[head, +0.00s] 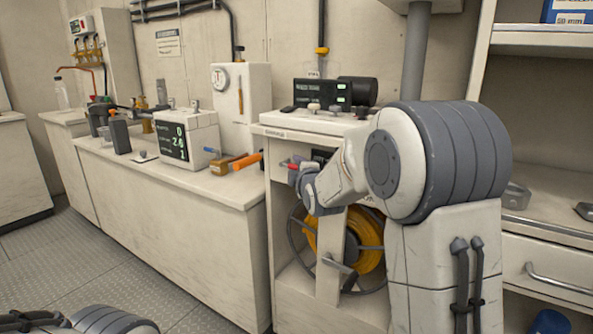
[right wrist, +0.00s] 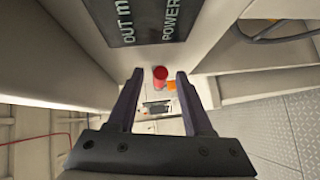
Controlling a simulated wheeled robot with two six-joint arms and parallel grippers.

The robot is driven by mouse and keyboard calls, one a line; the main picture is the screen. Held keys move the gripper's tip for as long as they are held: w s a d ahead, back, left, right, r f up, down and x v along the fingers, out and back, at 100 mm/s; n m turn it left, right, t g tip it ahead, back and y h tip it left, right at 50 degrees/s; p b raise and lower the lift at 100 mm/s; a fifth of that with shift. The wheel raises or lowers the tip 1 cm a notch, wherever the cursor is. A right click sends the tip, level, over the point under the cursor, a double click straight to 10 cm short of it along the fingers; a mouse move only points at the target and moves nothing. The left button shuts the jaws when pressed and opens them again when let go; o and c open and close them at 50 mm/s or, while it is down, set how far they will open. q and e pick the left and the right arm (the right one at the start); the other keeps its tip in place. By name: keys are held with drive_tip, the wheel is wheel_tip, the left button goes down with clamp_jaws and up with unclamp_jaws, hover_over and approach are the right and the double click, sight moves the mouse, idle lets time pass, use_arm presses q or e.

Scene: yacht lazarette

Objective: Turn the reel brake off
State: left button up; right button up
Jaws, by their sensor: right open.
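The hose reel (head: 365,245), wound with yellow hose, sits in the open lower bay of the white cabinet. A red knob (head: 292,166) shows at the bay's upper left, close to my right gripper (head: 297,172), which my own arm partly hides. In the right wrist view the right gripper (right wrist: 158,76) is open, and the red knob (right wrist: 160,73) appears between its fingertips. No contact is visible. Whether the knob is the reel brake's handle, and how the brake is set, I cannot tell. My left gripper is not in view.
A dark panel (right wrist: 155,18) reading "OUT m" and "POWER" is close above the right fingers, with pale cabinet walls around. A counter with a white display box (head: 190,140) and an orange tool (head: 247,160) stands left. The floor (head: 120,270) in front is clear.

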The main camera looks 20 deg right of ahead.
clamp_jaws()
idle(1.4)
